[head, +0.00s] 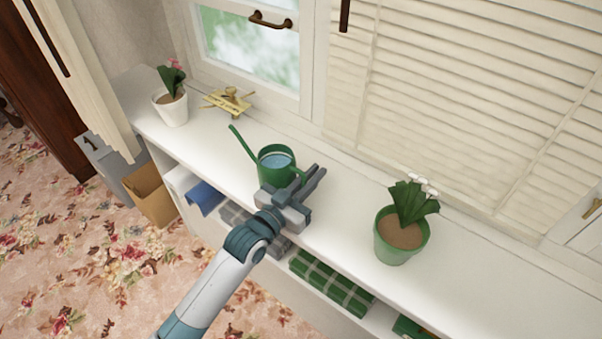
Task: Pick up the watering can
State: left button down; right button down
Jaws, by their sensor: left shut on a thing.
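The green watering can (274,166) stands upright on the white shelf top, or just above it; I cannot tell which. Its long spout points to the upper left, and its open top shows pale blue inside. My left gripper (312,182) is at the can's right side, shut on it, apparently at the handle, which the fingers mostly hide. The gripper body covers the lower front of the can. My right gripper is not in view.
A window (250,45) and louvred shutters (470,100) are behind. Bins (150,193) stand at left.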

pick_arm(q)
jog(key=shift+r, duration=0.35)
jog(key=shift+r, duration=1.75)
jog(key=s+d+r+b, duration=0.1)
jog(key=s+d+r, duration=0.5)
jog(key=s+d, duration=0.2)
jog(key=shift+r, duration=0.4)
jog(key=shift+s, duration=0.15)
jog(key=a+n+t+y, duration=0.1)
jog(key=a+n+y, duration=0.2)
jog(key=a, duration=1.2)
jog(key=w+a+f+n+t+y, duration=0.1)
jog(key=a+n+y, duration=0.3)
jog(key=a, duration=1.1)
jog(key=t+y, duration=0.1)
jog(key=y, duration=0.2)
jog(key=shift+w+a+y, duration=0.2)
jog(key=shift+y, duration=0.1)
jog(key=shift+a+f, duration=0.1)
